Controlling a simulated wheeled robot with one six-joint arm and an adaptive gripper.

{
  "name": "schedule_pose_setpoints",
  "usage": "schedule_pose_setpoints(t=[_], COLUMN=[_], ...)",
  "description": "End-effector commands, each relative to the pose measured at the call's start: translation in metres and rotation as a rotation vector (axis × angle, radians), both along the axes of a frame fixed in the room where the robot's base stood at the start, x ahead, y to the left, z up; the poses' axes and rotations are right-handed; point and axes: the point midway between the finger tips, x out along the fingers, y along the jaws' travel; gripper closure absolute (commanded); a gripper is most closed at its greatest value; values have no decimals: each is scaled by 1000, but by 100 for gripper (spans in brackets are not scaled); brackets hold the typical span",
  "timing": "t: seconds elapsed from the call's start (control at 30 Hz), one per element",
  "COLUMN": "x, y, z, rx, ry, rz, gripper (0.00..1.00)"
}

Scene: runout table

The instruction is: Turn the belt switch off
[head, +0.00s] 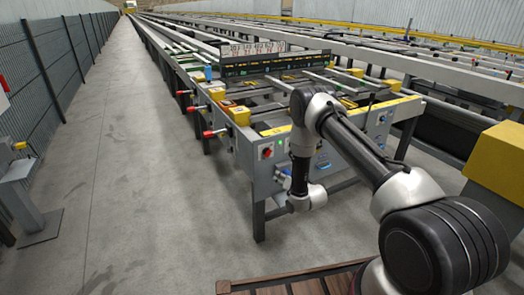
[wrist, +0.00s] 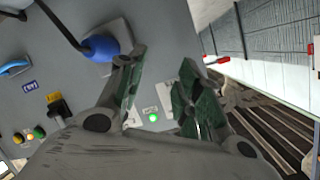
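A red rotary switch (head: 266,153) sits on a light plate on the grey end panel (head: 258,178) of the runout table in the head view. A small green lamp (head: 279,143) glows beside it. In the wrist view my gripper (wrist: 163,75) is open and empty, its two green-padded fingers apart in front of the panel. The lit green lamp (wrist: 152,117) shows between the fingers. A pale plate (wrist: 133,116) is partly covered by the left finger; I cannot see the red switch there. In the head view my gripper is mostly hidden by my wrist.
A blue connector with a black cable (wrist: 100,47), a black switch (wrist: 58,107) and several coloured buttons (wrist: 30,135) are on the same panel. Red-ended handles (head: 210,134) stick out from the table's left side. The aisle floor (head: 120,170) to the left is clear.

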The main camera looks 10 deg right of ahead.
Motion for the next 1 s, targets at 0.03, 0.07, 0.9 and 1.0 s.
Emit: schedule_pose_setpoints(t=[0.03, 0.07, 0.9, 1.0], x=[7, 10, 88, 90], y=[2, 3, 30, 30], z=[17, 26, 74, 73], rx=[41, 67, 231, 231], ry=[-62, -97, -254, -252], rz=[-4, -5, -14, -14], gripper=[65, 65, 65, 65])
